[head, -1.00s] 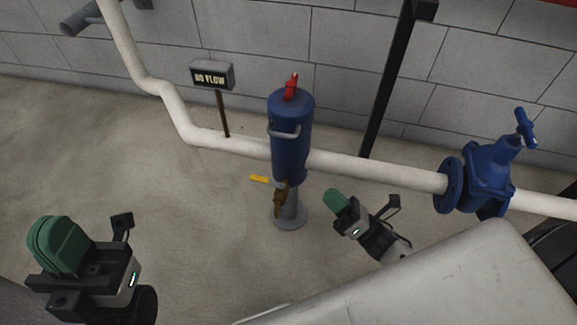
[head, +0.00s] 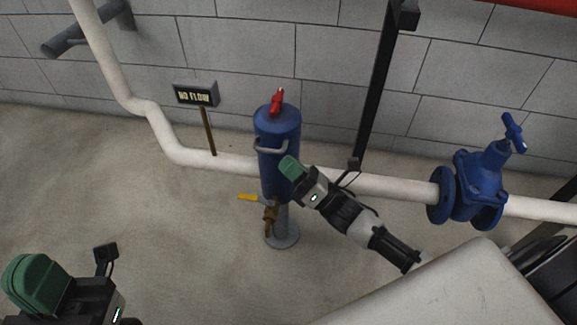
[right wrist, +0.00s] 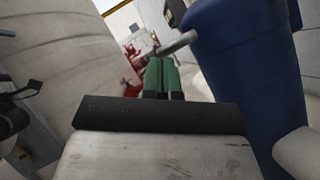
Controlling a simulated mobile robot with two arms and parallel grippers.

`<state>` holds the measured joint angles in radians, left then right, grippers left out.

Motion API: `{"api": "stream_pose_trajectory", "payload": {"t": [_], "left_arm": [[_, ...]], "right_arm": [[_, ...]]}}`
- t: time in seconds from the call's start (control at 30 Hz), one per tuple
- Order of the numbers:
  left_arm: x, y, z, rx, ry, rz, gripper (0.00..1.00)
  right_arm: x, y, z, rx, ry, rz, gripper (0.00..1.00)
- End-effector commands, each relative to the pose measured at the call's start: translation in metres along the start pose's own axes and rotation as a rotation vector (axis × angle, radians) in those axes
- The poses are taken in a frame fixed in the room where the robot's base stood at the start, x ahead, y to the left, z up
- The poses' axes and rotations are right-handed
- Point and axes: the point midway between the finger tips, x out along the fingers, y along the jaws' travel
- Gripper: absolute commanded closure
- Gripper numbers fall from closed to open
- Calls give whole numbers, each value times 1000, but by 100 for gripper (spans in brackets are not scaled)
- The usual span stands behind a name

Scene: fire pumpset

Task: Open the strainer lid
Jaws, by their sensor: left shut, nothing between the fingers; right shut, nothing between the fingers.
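The strainer is a blue upright cylinder (head: 277,150) on the white pipe, with a lid (head: 277,118) on top, seen closed. A red lever (head: 277,101) stands on the lid. A grey bar handle (head: 270,146) sticks out at its front. My right gripper (head: 289,167) is shut and empty, in front of the strainer's right side, below lid height. In the right wrist view its green fingers (right wrist: 163,78) are together, close by the grey handle (right wrist: 178,45), left of the blue body (right wrist: 240,70); contact is unclear. My left gripper (head: 36,284) is shut and empty at lower left.
A yellow-handled valve (head: 250,197) sits below the strainer. The white pipe (head: 385,186) runs along the wall to a blue gate valve (head: 475,185). A "NO FLOW" sign (head: 196,95) stands left. The floor between the left gripper and the strainer is clear.

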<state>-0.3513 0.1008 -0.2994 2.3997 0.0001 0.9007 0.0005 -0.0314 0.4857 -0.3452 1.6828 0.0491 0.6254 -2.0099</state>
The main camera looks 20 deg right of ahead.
Motion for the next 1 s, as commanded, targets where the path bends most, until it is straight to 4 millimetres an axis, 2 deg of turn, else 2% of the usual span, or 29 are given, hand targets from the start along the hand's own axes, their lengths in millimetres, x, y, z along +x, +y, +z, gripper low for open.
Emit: {"api": "stream_pose_trajectory", "payload": {"t": [0.43, 1.0], "left_arm": [[1, 0, 0, 0, -1, 0, 100], [17, 0, -3, -1, -1, 0, 100]], "right_arm": [[1, 0, 1, 2, 0, -2, 100], [6, 6, 8, 43, 0, -29, 100]]}}
